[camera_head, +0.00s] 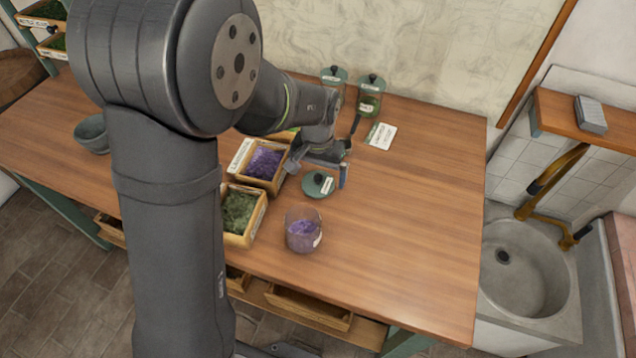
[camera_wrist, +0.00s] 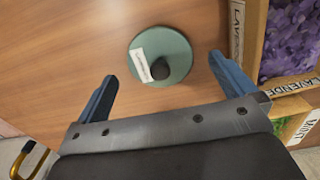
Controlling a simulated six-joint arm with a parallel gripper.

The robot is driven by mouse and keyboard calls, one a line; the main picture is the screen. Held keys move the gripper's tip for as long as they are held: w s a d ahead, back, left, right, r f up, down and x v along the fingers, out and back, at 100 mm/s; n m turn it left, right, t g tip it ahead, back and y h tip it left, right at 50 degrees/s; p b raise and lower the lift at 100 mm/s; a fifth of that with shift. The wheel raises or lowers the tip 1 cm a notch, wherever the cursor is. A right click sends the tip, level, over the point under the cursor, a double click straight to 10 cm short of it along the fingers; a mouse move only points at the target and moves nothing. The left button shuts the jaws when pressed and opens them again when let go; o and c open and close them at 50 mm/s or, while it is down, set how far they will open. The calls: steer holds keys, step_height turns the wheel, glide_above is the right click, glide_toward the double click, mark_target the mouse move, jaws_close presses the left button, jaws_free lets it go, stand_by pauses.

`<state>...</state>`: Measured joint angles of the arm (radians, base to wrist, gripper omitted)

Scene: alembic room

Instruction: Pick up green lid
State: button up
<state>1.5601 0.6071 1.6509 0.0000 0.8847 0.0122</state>
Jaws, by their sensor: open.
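The green lid (camera_head: 316,186) lies flat on the wooden table, a round disc with a dark knob and a white label. In the wrist view the green lid (camera_wrist: 178,47) lies ahead of the fingertips, roughly between their lines. My gripper (camera_head: 322,172) is close over the table at the lid's far side in the head view. In the wrist view my gripper (camera_wrist: 163,72) has its two blue fingers spread wide with nothing between them. No contact with the lid is visible.
An open glass jar of purple flowers (camera_head: 303,230) stands nearer than the lid. Wooden boxes of lavender (camera_head: 240,158) and green herbs (camera_head: 230,238) are at left. Two lidded jars (camera_head: 370,96) and a white card (camera_head: 381,136) are behind. The table's right side (camera_head: 420,220) is clear.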

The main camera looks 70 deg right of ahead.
step_height(320, 180, down, 2)
steer(key=shift+f, duration=0.15)
steer(key=c, duration=1)
steer(key=shift+c, duration=0.2)
